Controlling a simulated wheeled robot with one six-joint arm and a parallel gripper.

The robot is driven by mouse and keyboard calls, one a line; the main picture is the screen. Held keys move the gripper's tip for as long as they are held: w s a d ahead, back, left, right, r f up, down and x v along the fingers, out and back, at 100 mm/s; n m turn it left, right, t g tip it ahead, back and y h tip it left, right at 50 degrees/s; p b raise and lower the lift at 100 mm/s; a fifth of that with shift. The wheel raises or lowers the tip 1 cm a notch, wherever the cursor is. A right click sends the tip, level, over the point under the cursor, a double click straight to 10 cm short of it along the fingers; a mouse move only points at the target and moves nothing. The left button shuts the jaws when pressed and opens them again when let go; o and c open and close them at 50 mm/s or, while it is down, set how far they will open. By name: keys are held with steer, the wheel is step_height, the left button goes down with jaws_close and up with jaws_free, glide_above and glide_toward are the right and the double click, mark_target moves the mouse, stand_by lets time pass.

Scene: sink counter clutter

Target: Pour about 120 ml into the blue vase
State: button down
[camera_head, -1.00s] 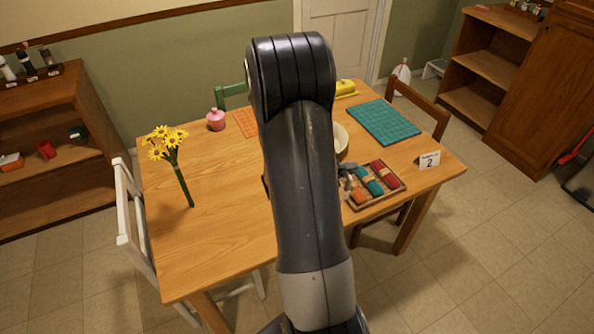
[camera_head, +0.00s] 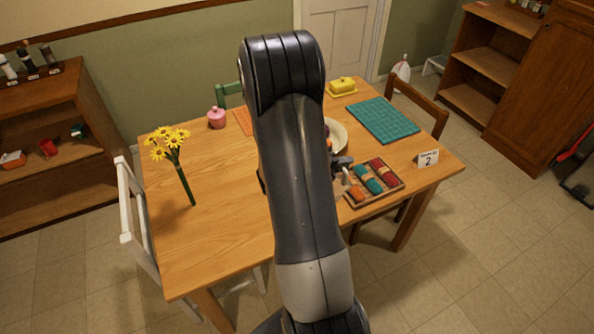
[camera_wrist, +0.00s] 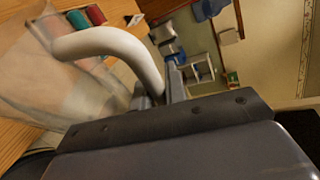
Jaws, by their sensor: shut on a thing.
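My gripper (camera_wrist: 158,92) is shut on the white curved handle (camera_wrist: 112,42) of a clear, see-through jug (camera_wrist: 45,85) in the wrist view. The jug's body is at the left of that view, and the wooden table shows through it. I cannot tell its liquid level. In the head view, my arm covers the middle of the table and hides most of the gripper and the jug. I see no blue vase in either view; it may be behind my arm.
Yellow flowers (camera_head: 176,160) are at the table's left. A pink jar (camera_head: 216,118), pale bowl (camera_head: 339,134), yellow butter dish (camera_head: 342,86), teal mat (camera_head: 383,120), tray of rolled cloths (camera_head: 390,186) and number card (camera_head: 428,159) are also there. The table's left front (camera_head: 215,240) is clear.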

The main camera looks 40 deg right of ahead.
mark_target(344, 182)
steer(key=shift+w+a+r+n+h+p, duration=0.15)
steer(key=shift+w+r+n+p, duration=0.25)
steer(key=shift+w+p, duration=0.3)
steer(key=shift+w+a+r+n+h+p, duration=0.1)
steer(key=shift+w+r+n+h+p, duration=0.1)
steer(key=shift+w+r+p, duration=0.4)
stand_by(1.1)
steer(key=shift+m+t+y, duration=0.3)
steer(key=shift+m+y, duration=0.25)
steer(key=shift+m, duration=0.35)
steer(key=s+f+b, duration=0.4)
steer(key=b, duration=0.1)
steer(key=shift+d+b, duration=0.35)
steer(key=shift+d, duration=0.05)
steer(key=shift+s+f+b, duration=0.2)
steer(key=shift+s+b, duration=0.05)
steer(key=shift+b, duration=0.05)
steer(key=shift+r+m, duration=0.1)
steer(key=shift+m, duration=0.2)
steer(key=shift+s+d+f+m+t+b, duration=0.1)
steer(key=shift+s+f+m+t+b, duration=0.2)
steer(key=shift+f+b, duration=0.3)
steer(key=shift+s+f+m+t+b, duration=0.2)
steer(key=shift+f+m+b, duration=0.15)
steer(key=shift+b, duration=0.35)
steer(key=shift+f, duration=0.1)
